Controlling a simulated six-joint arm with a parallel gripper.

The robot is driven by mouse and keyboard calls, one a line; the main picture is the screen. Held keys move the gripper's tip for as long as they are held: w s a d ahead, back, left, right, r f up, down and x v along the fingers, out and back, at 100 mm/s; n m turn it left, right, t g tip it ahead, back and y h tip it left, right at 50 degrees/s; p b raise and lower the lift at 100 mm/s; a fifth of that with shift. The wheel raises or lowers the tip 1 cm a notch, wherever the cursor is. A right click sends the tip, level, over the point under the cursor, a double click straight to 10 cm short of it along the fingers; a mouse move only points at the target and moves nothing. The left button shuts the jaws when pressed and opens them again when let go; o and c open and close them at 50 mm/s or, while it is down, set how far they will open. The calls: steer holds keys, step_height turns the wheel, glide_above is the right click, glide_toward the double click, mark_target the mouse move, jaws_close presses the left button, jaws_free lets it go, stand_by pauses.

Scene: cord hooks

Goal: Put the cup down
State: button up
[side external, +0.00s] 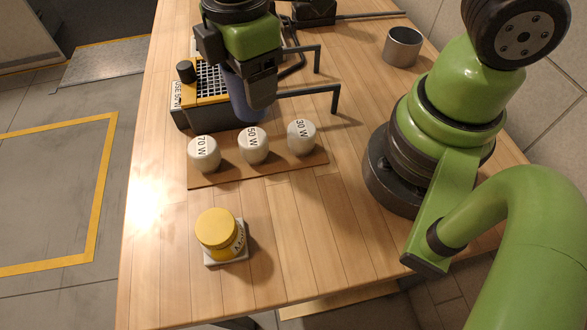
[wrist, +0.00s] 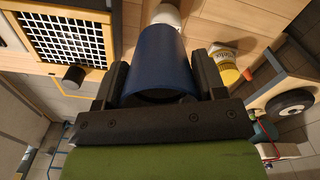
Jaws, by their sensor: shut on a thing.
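A blue cup (wrist: 160,52) is between the two dark fingers of my gripper (wrist: 160,82) in the wrist view. The fingers are shut on its sides. In the side view the blue cup (side external: 238,98) is partly hidden behind my gripper (side external: 262,92). It is beside the grille box, behind the row of white pieces. I cannot tell whether its bottom touches anything.
A dark box with a white grille (side external: 212,78) stands left of the cup. White pieces marked 70 W (side external: 204,154), 50 W (side external: 253,146) and 30 W (side external: 301,137) stand in front on a brown board (side external: 240,174). Dark hooks (side external: 334,95) are right. A yellow-lidded jar (side external: 217,229) and grey metal cup (side external: 402,47) stand apart.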

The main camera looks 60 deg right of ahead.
steer(key=s+a+n, duration=0.4)
steer(key=s+a, duration=0.1)
steer(key=s, duration=0.5)
steer(key=shift+n, duration=0.3)
steer(key=shift+d+f, duration=0.1)
steer(key=shift+f, duration=4.9)
steer(key=shift+f, duration=0.1)
steer(key=o, duration=1)
steer(key=shift+c, duration=0.2)
step_height(320, 180, up, 12)
steer(key=shift+r, duration=0.2)
